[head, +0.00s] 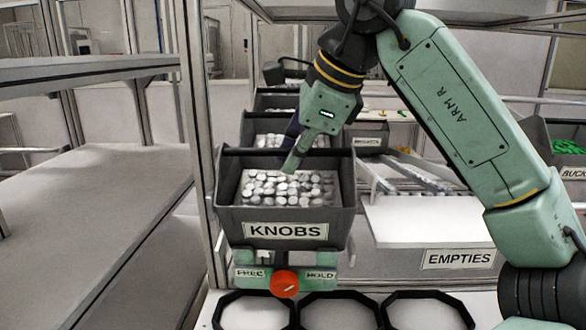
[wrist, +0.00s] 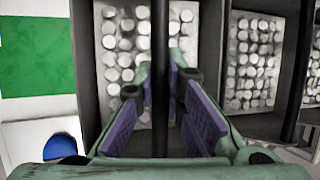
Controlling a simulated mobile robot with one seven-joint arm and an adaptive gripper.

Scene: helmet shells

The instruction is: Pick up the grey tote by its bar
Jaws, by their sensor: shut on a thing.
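The grey tote (head: 335,222) labelled KNOBS stands at the front of a row of similar totes, full of round whitish knobs (head: 285,188). Its dark bar (wrist: 160,50) runs upright through the middle of the wrist view, over the knobs. The fingertips partly hide the bar in the head view.
A red dial (head: 285,284) on a green plate marked FREE and HOLD sits below the tote's front. More totes (head: 278,102) stand close behind. A white EMPTIES tray (head: 425,222) is at right, a frame post (head: 200,150) close at left. Black octagonal rings (head: 338,305) lie in front.

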